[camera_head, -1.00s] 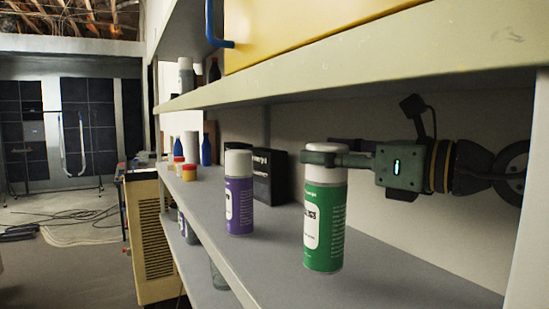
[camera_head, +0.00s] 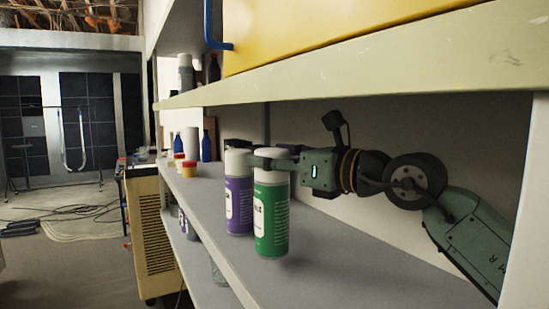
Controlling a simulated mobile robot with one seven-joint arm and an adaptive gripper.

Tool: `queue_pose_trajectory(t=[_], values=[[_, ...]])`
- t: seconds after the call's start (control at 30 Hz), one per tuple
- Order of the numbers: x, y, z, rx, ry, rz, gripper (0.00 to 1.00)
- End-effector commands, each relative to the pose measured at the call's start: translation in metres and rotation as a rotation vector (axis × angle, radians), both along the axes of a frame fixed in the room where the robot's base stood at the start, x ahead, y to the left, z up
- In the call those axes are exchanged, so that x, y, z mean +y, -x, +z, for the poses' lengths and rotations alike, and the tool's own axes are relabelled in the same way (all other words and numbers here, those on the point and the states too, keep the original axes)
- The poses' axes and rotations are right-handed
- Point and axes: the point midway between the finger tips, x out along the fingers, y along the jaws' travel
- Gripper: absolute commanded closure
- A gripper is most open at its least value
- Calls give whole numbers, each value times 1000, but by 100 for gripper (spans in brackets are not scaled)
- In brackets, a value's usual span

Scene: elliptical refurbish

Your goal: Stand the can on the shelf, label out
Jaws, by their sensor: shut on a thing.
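A green spray can (camera_head: 271,218) with a white cap is upright over the middle shelf (camera_head: 330,270), near its front edge. My gripper (camera_head: 270,160) reaches in from the right and is shut on the can at its cap. Part of the white label shows on the can's left side, and green printed side shows to the right. The can's base is at or just above the shelf; I cannot tell which. A purple spray can (camera_head: 238,205) with a white cap stands just left of and behind the green can, partly covered by it.
The upper shelf (camera_head: 400,70) with a yellow case (camera_head: 300,25) hangs close above my arm. Small jars (camera_head: 189,169) and a blue bottle (camera_head: 206,147) stand farther left. The shelf is clear right of the green can. A beige cabinet (camera_head: 150,235) stands at left.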

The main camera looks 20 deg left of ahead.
Motion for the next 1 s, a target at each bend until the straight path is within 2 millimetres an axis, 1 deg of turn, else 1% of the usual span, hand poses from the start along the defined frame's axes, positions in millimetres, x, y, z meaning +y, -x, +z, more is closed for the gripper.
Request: queue_pose_trajectory(t=[0.13,0.57,0.7,0.73,1.0], values=[[0,0,0,-2,-2,0,100],[0,0,-11,-1,-2,0,100],[0,0,-11,-1,-2,1,100],[0,0,-12,0,1,1,45],[0,0,-12,0,1,1,27]])
